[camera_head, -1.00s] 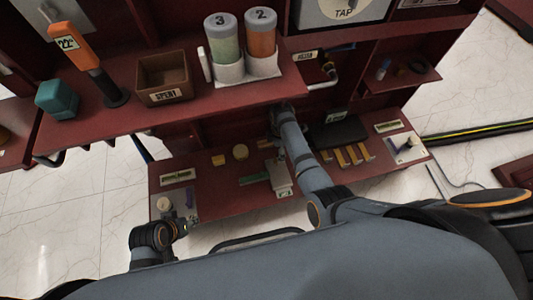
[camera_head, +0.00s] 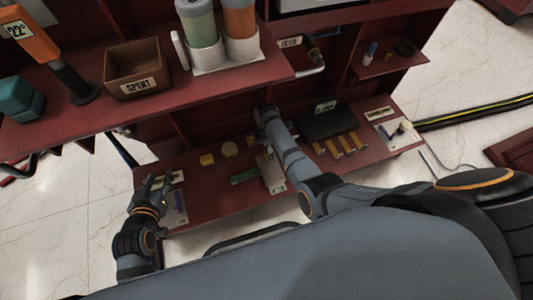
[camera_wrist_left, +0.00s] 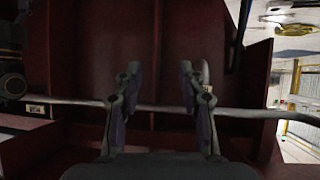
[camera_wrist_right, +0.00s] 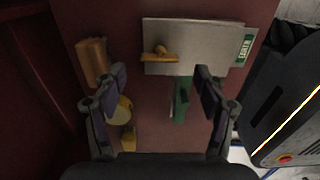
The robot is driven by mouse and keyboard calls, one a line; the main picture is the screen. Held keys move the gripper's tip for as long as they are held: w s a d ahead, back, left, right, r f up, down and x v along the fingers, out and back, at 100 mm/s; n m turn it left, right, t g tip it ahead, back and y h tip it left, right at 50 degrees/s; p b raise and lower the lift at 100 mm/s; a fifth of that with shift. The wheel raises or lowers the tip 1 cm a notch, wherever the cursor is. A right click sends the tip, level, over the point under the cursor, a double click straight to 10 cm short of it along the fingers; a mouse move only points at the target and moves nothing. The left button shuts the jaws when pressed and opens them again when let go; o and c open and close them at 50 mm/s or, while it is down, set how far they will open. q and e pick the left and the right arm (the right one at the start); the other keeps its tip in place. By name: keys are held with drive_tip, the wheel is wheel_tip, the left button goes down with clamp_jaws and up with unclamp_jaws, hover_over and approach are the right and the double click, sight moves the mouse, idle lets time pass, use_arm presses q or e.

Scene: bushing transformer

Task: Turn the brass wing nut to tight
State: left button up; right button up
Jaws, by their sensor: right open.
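The brass wing nut (camera_wrist_right: 160,53) sits on a pale metal plate (camera_wrist_right: 198,34) with a green label, seen in the right wrist view. Its wings lie roughly across the picture. My right gripper (camera_wrist_right: 162,78) is open and empty; the nut appears between and just beyond its fingertips, apart from them. In the head view my right gripper (camera_head: 266,114) is over the back of the lower bench, and the nut cannot be made out. My left gripper (camera_head: 156,184) is at the bench's left end; its fingers are apart and empty in the left wrist view (camera_wrist_left: 160,85).
The lower red bench (camera_head: 215,195) holds a green block (camera_head: 245,176), yellow pieces (camera_head: 229,149) and a dark case (camera_head: 328,122). The upper shelf (camera_head: 150,110) overhangs its back, with a spent bin (camera_head: 147,65) and canisters. A grey pipe (camera_wrist_left: 70,101) crosses the left wrist view.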

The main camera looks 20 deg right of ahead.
drive_tip(key=shift+f+b, duration=0.55)
drive_tip(key=shift+f, duration=0.4)
drive_tip(key=shift+f+b, duration=0.5)
drive_tip(key=shift+f, duration=0.35)
use_arm(q)
drive_tip(key=w+r+t, duration=0.1)
drive_tip(key=r+t, duration=0.2)
drive_tip(key=r, duration=0.4)
drive_tip(key=w+r+t, duration=0.2)
drive_tip(key=r+t, duration=0.1)
drive_tip(key=r, duration=0.4)
drive_tip(key=w+r+t, duration=0.2)
drive_tip(key=r+t, duration=0.2)
drive_tip(key=r, duration=0.3)
drive_tip(key=shift+w+a+r, duration=0.1)
drive_tip(key=shift+a+r, duration=0.15)
drive_tip(key=shift+a, duration=0.05)
use_arm(e)
drive_tip(key=shift+c, duration=0.3)
